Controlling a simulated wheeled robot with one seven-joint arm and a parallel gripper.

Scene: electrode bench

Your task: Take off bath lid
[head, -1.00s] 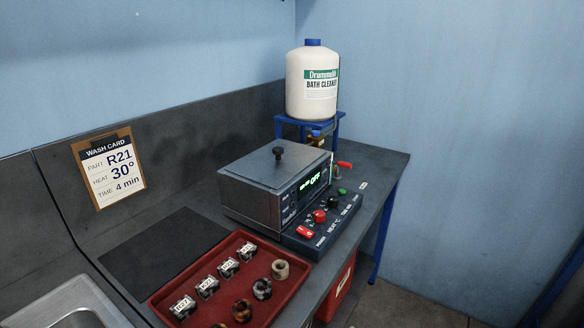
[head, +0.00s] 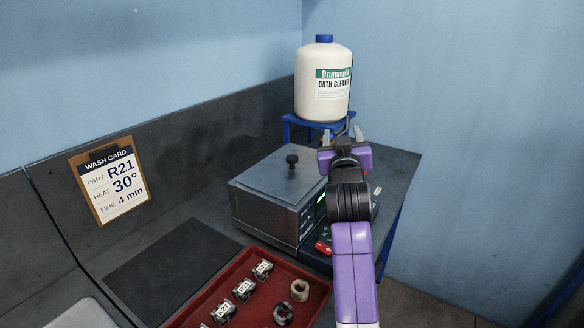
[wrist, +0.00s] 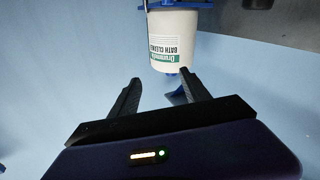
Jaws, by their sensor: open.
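The bath (head: 265,218) is a grey metal box on the bench. Its flat lid (head: 265,180) is on top, with a black knob (head: 292,161) standing up near the far side. My gripper (head: 340,132) is raised to the right of the lid, in front of the cleaner bottle's stand, apart from the knob. In the wrist view my gripper (wrist: 160,88) is open with nothing between its fingers, and the lid is not in that view. My arm hides much of the bath's control panel.
A white bath cleaner bottle (head: 323,85) stands on a blue stand (head: 290,127) behind the bath; the bottle also shows upside down in the wrist view (wrist: 172,38). A red tray (head: 255,313) with labelled parts is in front. A wash card (head: 110,181) leans at left. A dark mat (head: 172,270) lies clear.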

